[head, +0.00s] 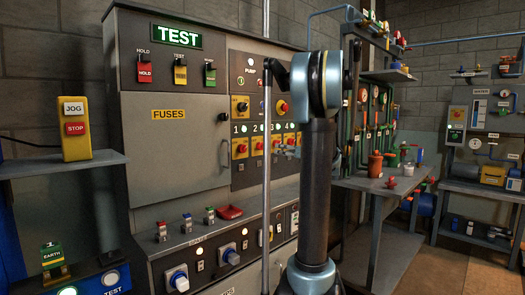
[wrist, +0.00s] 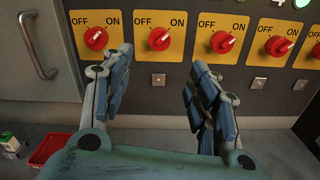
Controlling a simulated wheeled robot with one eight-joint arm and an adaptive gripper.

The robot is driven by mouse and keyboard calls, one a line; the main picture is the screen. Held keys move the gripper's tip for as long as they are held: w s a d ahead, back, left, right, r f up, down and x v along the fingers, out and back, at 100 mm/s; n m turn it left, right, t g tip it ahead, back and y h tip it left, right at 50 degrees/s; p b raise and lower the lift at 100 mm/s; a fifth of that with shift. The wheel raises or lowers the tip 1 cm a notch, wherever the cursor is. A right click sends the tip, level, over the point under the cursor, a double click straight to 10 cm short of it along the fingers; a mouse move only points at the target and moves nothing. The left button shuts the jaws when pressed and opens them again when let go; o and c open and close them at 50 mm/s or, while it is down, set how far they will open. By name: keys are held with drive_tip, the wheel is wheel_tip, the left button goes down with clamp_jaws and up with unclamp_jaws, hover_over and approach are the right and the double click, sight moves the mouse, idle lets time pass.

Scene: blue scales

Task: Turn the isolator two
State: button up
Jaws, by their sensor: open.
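Isolator two (wrist: 159,38) is a red rotary knob on a yellow plate marked OFF and ON, second from the left in the wrist view. The pale mark on its knob slants to the upper right, toward ON. In the head view it shows under the number 2 (head: 257,145). My gripper (wrist: 160,75) is open and empty. Its two fingers stand apart just below isolator two in the picture, one to each side, with no visible contact. In the head view my arm hides most of the gripper.
Isolator one (wrist: 96,38) is close on the left, and a third isolator (wrist: 222,41) close on the right, with more beyond. A door handle (wrist: 38,45) sticks out at far left. A red tray (wrist: 50,149) lies on the ledge below.

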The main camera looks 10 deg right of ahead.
sight(263, 147)
drive_tip(key=x, duration=1.4)
drive_tip(key=shift+w+a, duration=0.15)
drive_tip(key=c, duration=1.1)
drive_tip(key=shift+o, duration=0.2)
drive_tip(key=shift+a, duration=0.15)
